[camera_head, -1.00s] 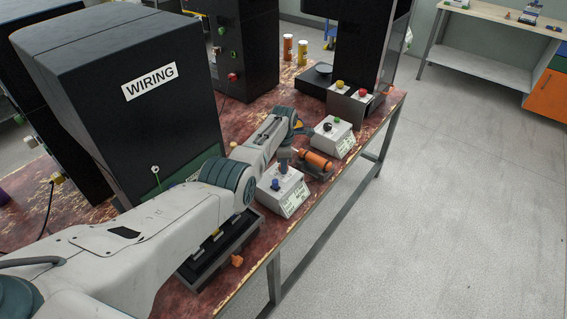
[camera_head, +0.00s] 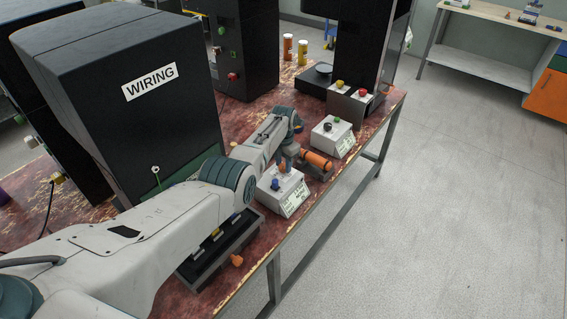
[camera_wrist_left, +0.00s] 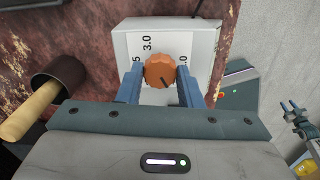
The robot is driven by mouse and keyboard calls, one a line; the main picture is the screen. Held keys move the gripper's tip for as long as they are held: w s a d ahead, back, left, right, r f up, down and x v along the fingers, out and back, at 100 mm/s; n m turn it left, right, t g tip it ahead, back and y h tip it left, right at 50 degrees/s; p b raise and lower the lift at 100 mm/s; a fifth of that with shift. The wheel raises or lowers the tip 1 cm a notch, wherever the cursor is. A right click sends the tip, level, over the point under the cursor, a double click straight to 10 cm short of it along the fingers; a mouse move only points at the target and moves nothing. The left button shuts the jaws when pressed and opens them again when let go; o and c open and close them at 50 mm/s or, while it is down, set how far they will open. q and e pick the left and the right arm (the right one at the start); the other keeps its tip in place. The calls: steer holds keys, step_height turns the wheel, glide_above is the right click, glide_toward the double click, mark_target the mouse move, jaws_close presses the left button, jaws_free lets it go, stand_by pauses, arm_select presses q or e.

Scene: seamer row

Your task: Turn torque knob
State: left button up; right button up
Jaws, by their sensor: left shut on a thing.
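A blue knob (camera_head: 275,184) is on the same box. Another white box (camera_head: 333,138) with knobs stands farther back. A black tray (camera_head: 197,281) and a small orange piece (camera_head: 237,260) are near the table's front edge.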

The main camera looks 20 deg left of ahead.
mark_target(284, 166)
stand_by(0.4)
arm_select(q)
steer(key=o, duration=1)
steer(key=shift+c, duration=0.2)
steer(key=shift+r, duration=0.6)
step_height(284, 166, up, 10)
steer(key=shift+f, duration=0.2)
